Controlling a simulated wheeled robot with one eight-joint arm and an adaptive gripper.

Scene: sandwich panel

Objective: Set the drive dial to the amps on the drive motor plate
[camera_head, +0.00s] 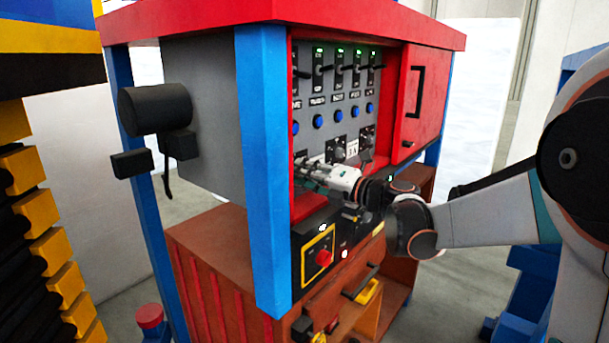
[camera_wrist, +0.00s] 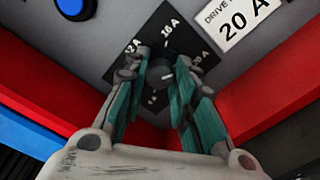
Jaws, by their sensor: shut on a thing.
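The drive dial (camera_wrist: 160,74) is a dark round knob on a black plate (camera_wrist: 203,48) in the wrist view. The plate shows 12 A and 16 A, with smaller markings partly hidden by my fingers. My gripper (camera_wrist: 163,82) has a teal-padded finger on each side of the dial and is shut on it. A white label (camera_wrist: 236,22) beside the plate reads "DRIVE", partly cut off, and 20 A. In the head view my gripper (camera_head: 308,170) reaches into the panel's lower part; the dial is not clear there.
Blue buttons (camera_head: 337,118) and several switches (camera_head: 340,70) sit above on the grey panel. A blue post (camera_head: 262,170) stands at the cabinet's front corner. A red button (camera_head: 323,258) is on the lower front. Red walls (camera_wrist: 262,100) border the panel.

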